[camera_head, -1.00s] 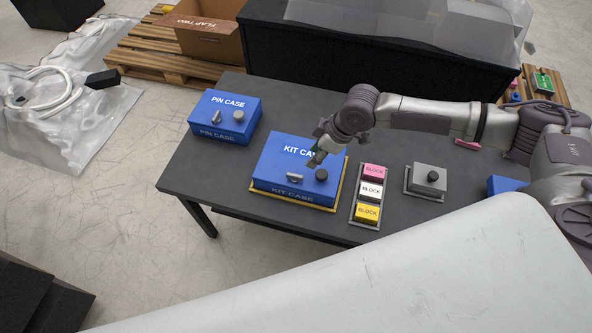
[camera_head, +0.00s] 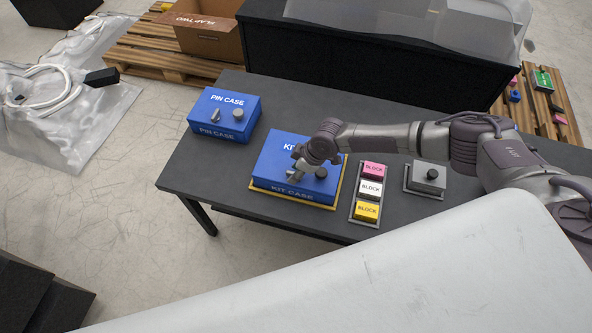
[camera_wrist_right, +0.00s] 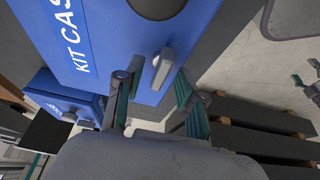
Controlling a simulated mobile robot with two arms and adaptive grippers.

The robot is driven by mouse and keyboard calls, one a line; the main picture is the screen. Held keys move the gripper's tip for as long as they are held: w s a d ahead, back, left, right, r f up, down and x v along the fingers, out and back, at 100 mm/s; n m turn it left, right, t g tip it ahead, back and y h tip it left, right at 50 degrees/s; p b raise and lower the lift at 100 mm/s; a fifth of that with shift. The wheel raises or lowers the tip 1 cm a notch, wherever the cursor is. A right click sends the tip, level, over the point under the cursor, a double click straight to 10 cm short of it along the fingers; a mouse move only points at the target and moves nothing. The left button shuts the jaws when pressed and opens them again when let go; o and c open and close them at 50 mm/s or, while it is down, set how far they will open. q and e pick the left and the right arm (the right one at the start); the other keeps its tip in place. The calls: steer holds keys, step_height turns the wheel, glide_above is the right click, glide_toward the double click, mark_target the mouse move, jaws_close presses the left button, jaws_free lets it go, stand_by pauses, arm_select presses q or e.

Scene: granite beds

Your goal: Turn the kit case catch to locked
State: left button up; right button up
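The blue kit case (camera_head: 272,155) sits in a yellow-edged tray on the dark table. Its grey catch is largely covered by my right gripper (camera_head: 297,175) in the head view. In the right wrist view the catch (camera_wrist_right: 162,68) is a slim grey bar standing on the case face. My right gripper (camera_wrist_right: 155,92) is open there, one finger on each side of the catch line, with gaps showing. Whether either finger touches it I cannot tell. A dark round knob (camera_head: 321,172) is beside the catch. My left gripper is not in view.
A blue pin case (camera_head: 225,113) with similar fittings stands to the left. A rack of pink, white and yellow blocks (camera_head: 370,189) and a grey box with a knob (camera_head: 429,176) are to the right. The table's front edge is close to the kit case.

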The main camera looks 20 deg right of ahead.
jaws_close()
steer(key=shift+r, duration=0.1)
